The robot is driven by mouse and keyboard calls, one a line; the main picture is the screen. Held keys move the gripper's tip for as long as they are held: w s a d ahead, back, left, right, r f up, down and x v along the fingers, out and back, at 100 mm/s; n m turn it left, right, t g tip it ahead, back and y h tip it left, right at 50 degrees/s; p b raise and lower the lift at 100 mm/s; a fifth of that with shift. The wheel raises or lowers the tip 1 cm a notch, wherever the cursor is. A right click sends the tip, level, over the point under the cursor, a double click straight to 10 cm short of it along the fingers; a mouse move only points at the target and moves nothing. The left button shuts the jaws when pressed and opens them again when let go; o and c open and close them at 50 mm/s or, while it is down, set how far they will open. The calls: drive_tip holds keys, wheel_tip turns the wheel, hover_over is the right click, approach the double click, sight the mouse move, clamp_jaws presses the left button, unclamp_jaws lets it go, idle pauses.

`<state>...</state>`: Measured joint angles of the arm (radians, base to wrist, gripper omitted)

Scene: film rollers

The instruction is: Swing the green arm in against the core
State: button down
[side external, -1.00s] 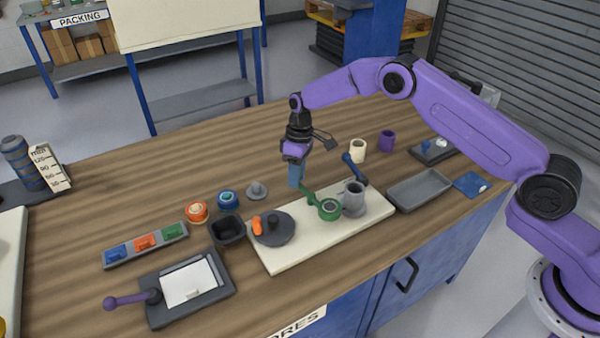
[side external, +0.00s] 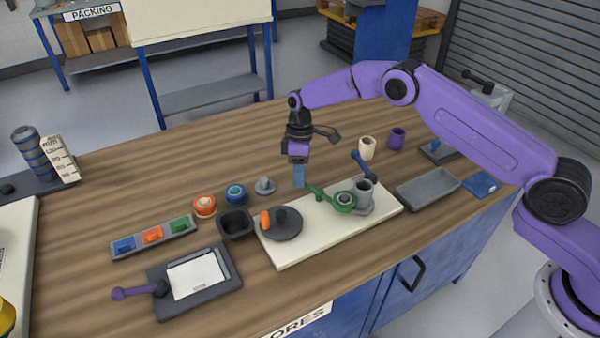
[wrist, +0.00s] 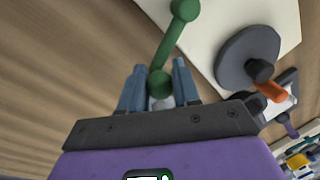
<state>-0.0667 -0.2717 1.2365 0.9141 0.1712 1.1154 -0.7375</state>
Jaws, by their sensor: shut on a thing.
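The green arm (side external: 326,195) lies over the pale board, with a green ring around a grey roller (side external: 344,200) at its right part. The ring is right beside the grey upright core (side external: 364,191); from this angle I cannot tell whether they touch. My gripper (side external: 299,184) points down at the left end of the green arm. In the wrist view, the blue fingers of my gripper (wrist: 158,74) are shut on the arm's green round knob (wrist: 160,85). The green bar (wrist: 172,43) runs up from it to a second round end. The core is out of the wrist view.
The pale board (side external: 330,233) also carries a dark round disc (side external: 285,226) with an orange piece. A blue lever (side external: 362,165) stands behind the core. A grey tray (side external: 428,188) lies to the right. A black cup (side external: 236,224) stands left of the board.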

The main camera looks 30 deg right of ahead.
drive_tip(key=shift+a, duration=0.15)
drive_tip(key=c, duration=0.8)
unclamp_jaws()
drive_tip(key=shift+r, duration=0.15)
drive_tip(key=w+r, duration=0.1)
drive_tip(key=r, duration=0.4)
drive_tip(key=w+d+r, duration=0.1)
drive_tip(key=r, duration=0.5)
drive_tip(key=d+r, duration=0.1)
drive_tip(key=r, duration=0.5)
drive_tip(key=shift+w, duration=0.4)
drive_tip(key=shift+a, duration=0.1)
